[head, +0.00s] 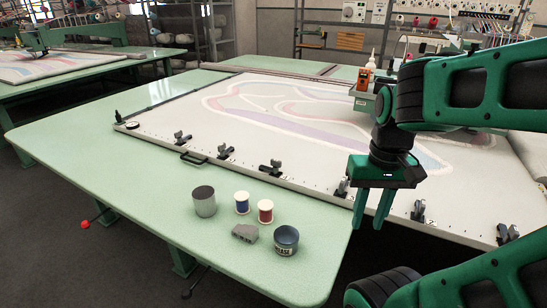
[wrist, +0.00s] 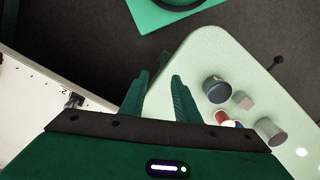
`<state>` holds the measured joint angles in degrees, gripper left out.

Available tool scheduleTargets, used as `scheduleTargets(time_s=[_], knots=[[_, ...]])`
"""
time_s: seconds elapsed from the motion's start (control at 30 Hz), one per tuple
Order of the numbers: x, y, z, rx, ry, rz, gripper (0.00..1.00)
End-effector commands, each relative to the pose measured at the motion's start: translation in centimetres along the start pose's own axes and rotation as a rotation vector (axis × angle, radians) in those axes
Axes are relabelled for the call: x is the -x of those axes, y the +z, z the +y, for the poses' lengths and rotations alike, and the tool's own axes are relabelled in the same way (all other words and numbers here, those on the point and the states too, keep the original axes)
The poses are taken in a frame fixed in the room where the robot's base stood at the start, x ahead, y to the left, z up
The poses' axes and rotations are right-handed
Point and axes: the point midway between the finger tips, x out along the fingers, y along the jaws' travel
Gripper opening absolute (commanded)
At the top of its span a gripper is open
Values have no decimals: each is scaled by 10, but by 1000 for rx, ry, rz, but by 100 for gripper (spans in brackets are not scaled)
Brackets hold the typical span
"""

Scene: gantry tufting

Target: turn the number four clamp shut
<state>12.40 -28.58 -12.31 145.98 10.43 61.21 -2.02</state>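A row of small black-and-grey clamps runs along the near edge of the white tufting frame (head: 160,130). The fourth clamp from the left (head: 343,187) sits just left of my gripper, partly beside its fingers. I cannot read its number or tell whether its lever is shut. My gripper (head: 369,222) points down, open and empty, in front of the frame's edge. In the wrist view the open fingers (wrist: 159,76) touch nothing. One clamp (wrist: 74,101) shows left of them, on the frame edge.
Other clamps (head: 225,152) (head: 271,167) (head: 418,210) (head: 507,233) stand along the edge. A grey cylinder (head: 204,201), blue spool (head: 242,202), red spool (head: 265,211), grey block (head: 245,232) and dark tin (head: 286,240) stand on the green table (head: 140,172). The table's front left is clear.

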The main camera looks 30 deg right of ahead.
Motion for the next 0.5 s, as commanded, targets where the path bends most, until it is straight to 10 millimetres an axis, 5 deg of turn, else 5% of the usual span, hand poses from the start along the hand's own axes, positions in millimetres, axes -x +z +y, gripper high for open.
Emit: scheduleTargets(time_s=[0.17, 0.5], knots=[[24, -57, -20, 142, 0, -1, 29], [60, -207, -98, 580, 0, 4, 29]])
